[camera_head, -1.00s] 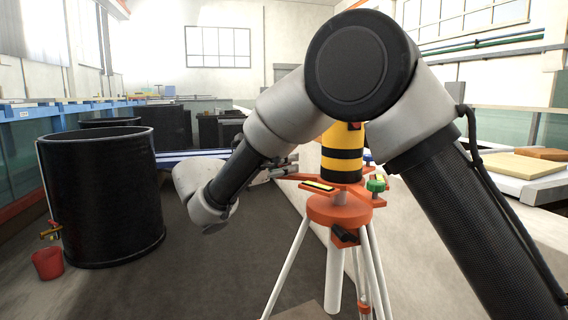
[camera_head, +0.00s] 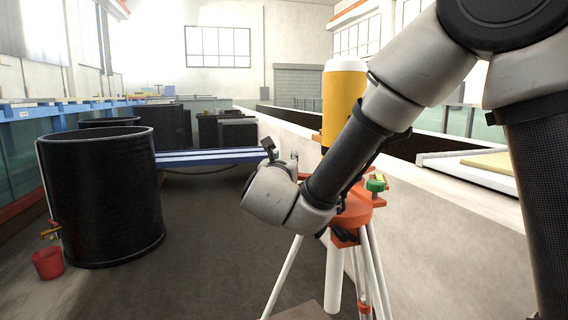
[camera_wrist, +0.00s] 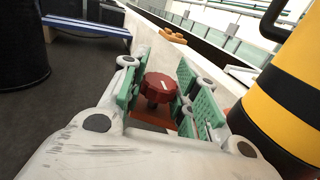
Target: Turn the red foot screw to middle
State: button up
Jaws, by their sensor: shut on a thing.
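In the wrist view the red foot screw (camera_wrist: 158,88) is a dark red ribbed knob with a pale mark on its top. It sits between the green pads of my gripper (camera_wrist: 160,80), which is shut on it. In the head view my arm hides the red screw and my fingertips. The yellow instrument (camera_head: 343,92), with black bands in the wrist view (camera_wrist: 292,95), stands upright on the orange tripod head (camera_head: 357,211). A green foot screw (camera_head: 376,185) shows at the right of the tripod head.
The instrument's body is close to the right of my gripper. A black tank (camera_head: 100,200) and a red bucket (camera_head: 47,263) stand at the left. The floor between tank and tripod is clear.

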jog(key=shift+n+y, duration=0.6)
jog(key=shift+y, duration=0.1)
jog(key=shift+y, duration=0.4)
jog(key=o, duration=1)
jog(key=s, duration=0.7)
jog(key=shift+s+d, duration=0.1)
jog(key=shift+s, duration=0.15)
